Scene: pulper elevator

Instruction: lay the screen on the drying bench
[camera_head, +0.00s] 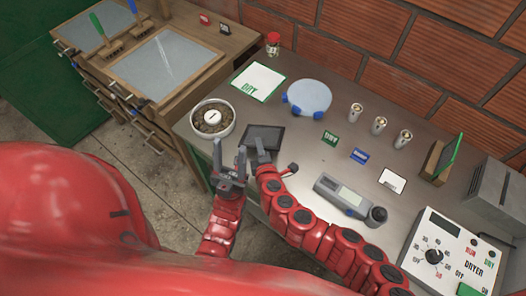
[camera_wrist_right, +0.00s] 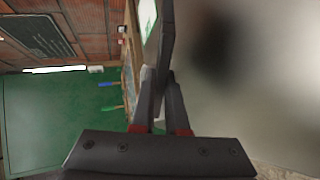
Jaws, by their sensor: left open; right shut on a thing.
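My right gripper (camera_head: 260,158) is shut on the edge of a dark, flat, square panel (camera_head: 264,132), over the near left part of the grey metal bench (camera_head: 318,165). In the right wrist view the panel (camera_wrist_right: 166,38) shows nearly edge-on between the fingers (camera_wrist_right: 160,85). I cannot tell whether the panel touches the bench or is the screen. My left gripper (camera_head: 230,160) is open and empty, left of the right one, near the bench's front edge. A wood-framed pale screen (camera_head: 165,65) lies on the wooden bench at upper left. A white sheet marked DRY (camera_head: 258,81) lies on the metal bench.
A round bowl (camera_head: 212,119) stands left of the panel. A pale disc with blue clips (camera_head: 307,97), several small cups (camera_head: 379,125), a grey handheld device (camera_head: 347,195) and a dryer box (camera_head: 452,250) stand on the metal bench. A brick wall (camera_head: 400,50) is behind.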

